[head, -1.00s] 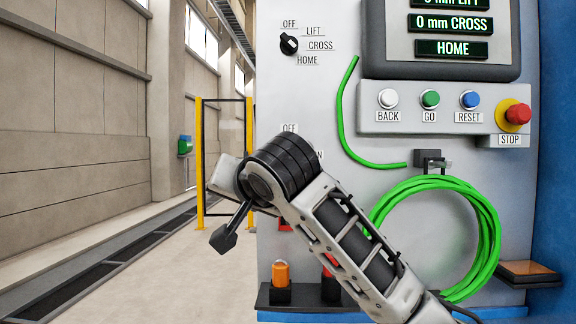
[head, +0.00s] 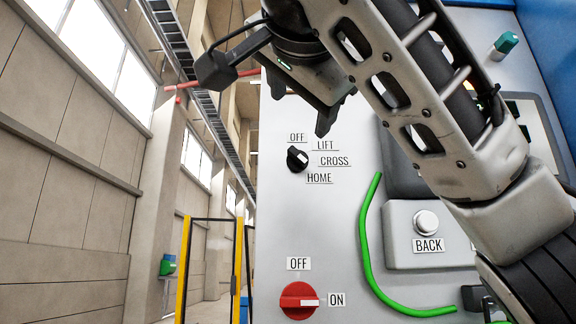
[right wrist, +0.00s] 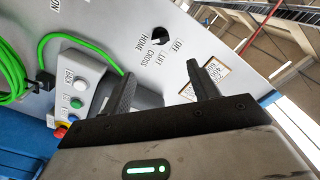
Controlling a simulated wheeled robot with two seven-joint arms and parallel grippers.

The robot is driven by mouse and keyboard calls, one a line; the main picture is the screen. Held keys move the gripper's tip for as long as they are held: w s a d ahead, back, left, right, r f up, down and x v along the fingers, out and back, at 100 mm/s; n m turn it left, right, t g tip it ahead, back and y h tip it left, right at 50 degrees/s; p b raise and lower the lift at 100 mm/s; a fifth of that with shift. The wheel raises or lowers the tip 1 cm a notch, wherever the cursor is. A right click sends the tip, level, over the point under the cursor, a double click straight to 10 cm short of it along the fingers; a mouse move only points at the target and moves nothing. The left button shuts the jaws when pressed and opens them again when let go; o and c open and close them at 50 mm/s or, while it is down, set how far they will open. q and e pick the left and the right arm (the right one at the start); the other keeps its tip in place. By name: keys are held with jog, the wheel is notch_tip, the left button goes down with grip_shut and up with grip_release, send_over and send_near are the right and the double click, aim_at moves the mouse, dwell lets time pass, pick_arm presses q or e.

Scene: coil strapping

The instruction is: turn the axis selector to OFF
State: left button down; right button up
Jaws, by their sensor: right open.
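The axis selector (head: 297,159) is a small black knob on the grey panel, with OFF, LIFT, CROSS and HOME labels at its right side. Its white mark seems to point to the lower right, toward HOME. My right gripper (head: 299,108) is open and empty, above the selector in the head view, apart from it. In the right wrist view the selector (right wrist: 160,36) shows dark and rotated, beyond the open fingers (right wrist: 160,74). My left gripper is not in view.
A red rotary switch (head: 299,301) with OFF and ON labels sits below, its white mark toward ON. A green cable (head: 365,235) hangs right of the selector, beside the BACK button (head: 426,221). Yellow posts (head: 184,270) stand left of the panel.

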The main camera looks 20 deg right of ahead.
aim_at(298, 155)
jog(key=p+x, duration=1.1)
jog(key=x, duration=0.3)
jog(key=shift+w+d+r, duration=0.1)
jog(key=shift+w+d, duration=0.05)
jog(key=shift+w, duration=0.2)
jog(key=shift+w+d, duration=0.1)
jog(key=shift+w, duration=0.3)
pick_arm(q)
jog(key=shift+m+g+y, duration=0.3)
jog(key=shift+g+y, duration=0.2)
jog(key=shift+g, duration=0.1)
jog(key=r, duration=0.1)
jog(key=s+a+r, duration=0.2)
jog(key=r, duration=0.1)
pick_arm(e)
jog(key=c, duration=1)
